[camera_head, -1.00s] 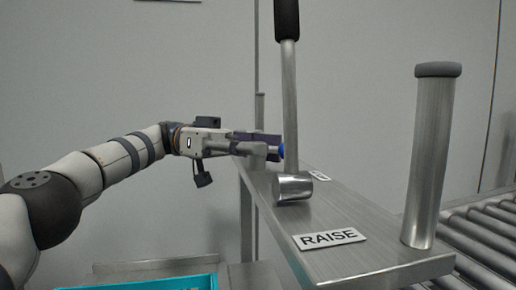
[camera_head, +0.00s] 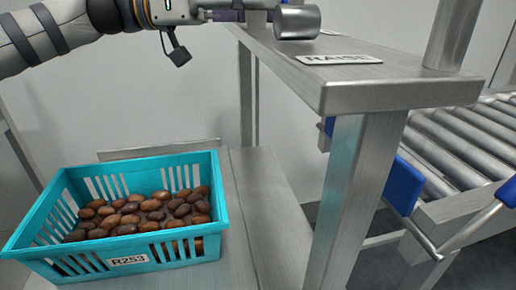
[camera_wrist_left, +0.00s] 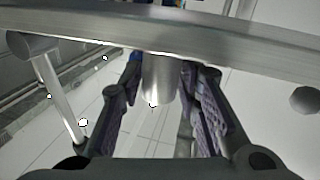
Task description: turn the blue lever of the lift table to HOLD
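In the head view my left gripper (camera_head: 255,10) is at the top edge, above the steel lift table (camera_head: 420,92) and beside a silver cylinder (camera_head: 298,22). A small blue part (camera_head: 283,2) shows at the fingers' end, cut by the frame edge; I cannot tell whether it belongs to the lever. A RAISE plate (camera_head: 338,59) lies on the table top. No HOLD label is readable. In the left wrist view the two fingers (camera_wrist_left: 160,95) are spread, one on either side of a silver rod end (camera_wrist_left: 159,80). Contact with it is unclear. My right gripper is not in view.
A turquoise crate (camera_head: 222,215) of brown dates, labelled R253, stands lower left on a metal surface (camera_head: 262,200). A roller conveyor (camera_head: 465,140) runs at the right. A blue panel (camera_head: 404,185) and a blue handle (camera_head: 508,190) sit near it.

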